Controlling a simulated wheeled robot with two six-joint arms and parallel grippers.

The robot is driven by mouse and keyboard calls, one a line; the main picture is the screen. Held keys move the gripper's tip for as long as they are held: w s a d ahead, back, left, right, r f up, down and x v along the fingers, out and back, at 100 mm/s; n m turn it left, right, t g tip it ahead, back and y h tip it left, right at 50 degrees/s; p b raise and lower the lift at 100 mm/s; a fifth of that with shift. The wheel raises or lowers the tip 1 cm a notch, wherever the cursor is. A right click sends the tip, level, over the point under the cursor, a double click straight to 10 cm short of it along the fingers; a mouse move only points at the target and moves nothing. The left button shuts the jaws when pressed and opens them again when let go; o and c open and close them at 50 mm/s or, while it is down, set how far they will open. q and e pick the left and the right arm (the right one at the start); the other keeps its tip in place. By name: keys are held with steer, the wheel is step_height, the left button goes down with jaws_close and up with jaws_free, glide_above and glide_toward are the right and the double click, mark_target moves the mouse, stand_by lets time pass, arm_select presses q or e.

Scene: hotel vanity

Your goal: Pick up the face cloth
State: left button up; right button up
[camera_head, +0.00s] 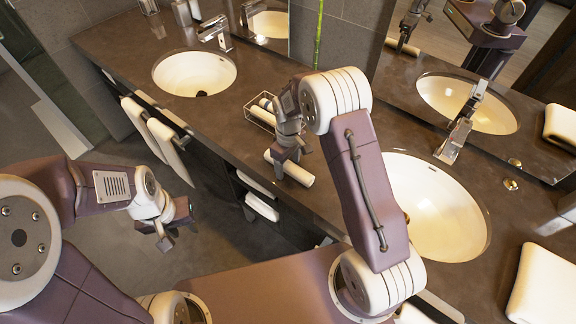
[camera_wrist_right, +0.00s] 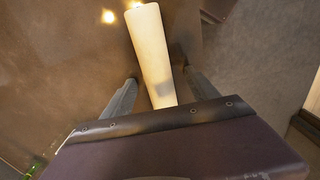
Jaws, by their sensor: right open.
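A rolled cream face cloth (camera_head: 294,170) lies on the dark counter between the two sinks, near the front edge. My right gripper (camera_head: 287,154) is over it and hides part of it in the head view. In the right wrist view the roll (camera_wrist_right: 150,48) runs lengthwise between the two open fingers of my right gripper (camera_wrist_right: 160,90), with a finger on each side. I cannot tell if they touch it. My left gripper (camera_head: 168,240) hangs empty in front of the counter, over the floor; its finger opening is too small to judge.
A wire basket (camera_head: 262,112) with rolled items stands just behind the cloth. One sink (camera_head: 195,73) is at the left, another (camera_head: 432,208) at the right behind my right arm. A folded towel (camera_head: 545,285) lies at the far right. Towels (camera_head: 168,145) hang below the counter.

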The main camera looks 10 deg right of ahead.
mark_target(288, 162)
steer(key=shift+s+r, duration=0.1)
steer(key=shift+s, duration=0.05)
steer(key=c, duration=1.3)
steer(key=shift+c, duration=0.8)
steer(key=shift+r, duration=0.5)
step_height(288, 162, up, 3)
steer(key=shift+f, duration=0.1)
steer(key=s+d+r+b, duration=0.1)
steer(key=s+d+r, duration=0.6)
steer(key=d, duration=0.2)
steer(key=shift+s+b, duration=0.15)
steer(key=shift+b, duration=0.25)
